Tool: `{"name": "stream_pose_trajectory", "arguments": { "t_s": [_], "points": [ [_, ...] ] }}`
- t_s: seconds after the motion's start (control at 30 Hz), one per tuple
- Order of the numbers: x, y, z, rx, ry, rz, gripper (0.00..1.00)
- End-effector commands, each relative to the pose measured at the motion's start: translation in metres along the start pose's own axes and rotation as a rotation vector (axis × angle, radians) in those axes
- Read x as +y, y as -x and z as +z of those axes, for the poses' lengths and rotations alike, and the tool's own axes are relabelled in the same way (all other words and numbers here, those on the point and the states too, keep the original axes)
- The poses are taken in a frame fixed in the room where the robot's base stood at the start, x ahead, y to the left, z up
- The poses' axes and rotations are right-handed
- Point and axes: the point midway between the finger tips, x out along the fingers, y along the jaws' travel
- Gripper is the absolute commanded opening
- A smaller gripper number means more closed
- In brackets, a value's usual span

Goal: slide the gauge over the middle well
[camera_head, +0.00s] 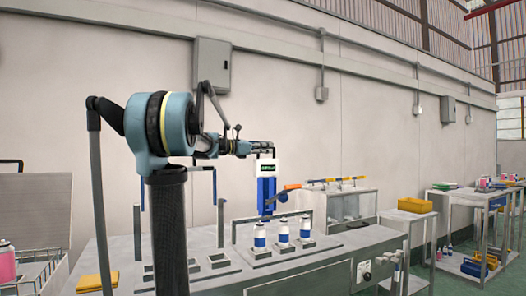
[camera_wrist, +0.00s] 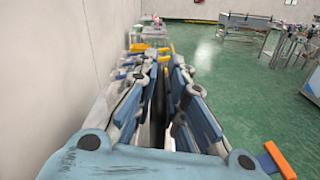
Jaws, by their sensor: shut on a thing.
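The gauge (camera_head: 266,190) has a blue body and a white head with a green display. It hangs above the bench, roughly above the left of three white-and-blue cans, with its lower end clear of the can tops in the picture; the exact depth is hard to tell. My gripper (camera_head: 264,148) is at the top of the gauge and appears shut on it. In the wrist view my gripper (camera_wrist: 157,105) has its fingers close around something dark, mostly hidden. The middle can (camera_head: 284,232) stands upright in its square well, right of the gauge.
The left can (camera_head: 260,237) and right can (camera_head: 305,229) stand in wells beside it. An orange lever (camera_head: 291,187) sticks out right of the gauge. Empty square sockets (camera_head: 218,261) lie to the left on the bench (camera_head: 330,246). A grey cabinet (camera_head: 350,206) stands behind at right.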

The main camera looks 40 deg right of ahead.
Motion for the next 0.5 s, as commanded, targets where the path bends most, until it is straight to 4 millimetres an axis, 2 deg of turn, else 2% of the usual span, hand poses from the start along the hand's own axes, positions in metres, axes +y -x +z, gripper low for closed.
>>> {"name": "stream_pose_trajectory", "arguments": {
  "t_s": [0.03,0.07,0.13,0.5],
  "points": [
    [0.0073,0.0014,0.0030,-0.004,0.001,0.015,0.00],
    [0.0074,0.0014,0.0030,-0.004,0.001,0.015,0.16],
    [0.0074,0.0015,0.0030,-0.004,0.002,0.015,0.31],
    [0.0032,0.0006,0.0032,-0.002,0.001,0.007,0.31]
  ]
}}
